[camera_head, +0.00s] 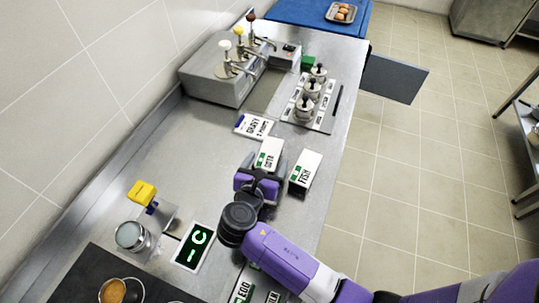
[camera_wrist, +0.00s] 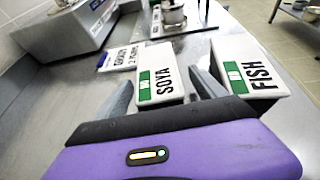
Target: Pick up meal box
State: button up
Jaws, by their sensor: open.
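Two white meal boxes with green marks stand side by side on the steel counter. One reads SOYA (camera_head: 269,153) and the other, to its right, reads FISH (camera_head: 305,172). My gripper (camera_head: 262,170) is low over the counter at the near end of the SOYA box. In the wrist view the SOYA box (camera_wrist: 163,82) lies between my two open fingers (camera_wrist: 162,88), one on each side. The right finger is in the gap between it and the FISH box (camera_wrist: 248,68). I cannot tell whether either finger touches a box.
A white GRAVY card (camera_head: 253,126) lies beyond the boxes, before a steel pump dispenser (camera_head: 215,78). Several shakers (camera_head: 311,90) stand on a tray at the right edge. Nearer are a black display (camera_head: 193,247), a steel pot (camera_head: 131,237) and a yellow-topped item (camera_head: 142,192).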

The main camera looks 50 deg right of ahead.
aim_at(270, 156)
jog(key=shift+x, duration=1.7)
jog(key=shift+r, duration=0.1)
grip_shut()
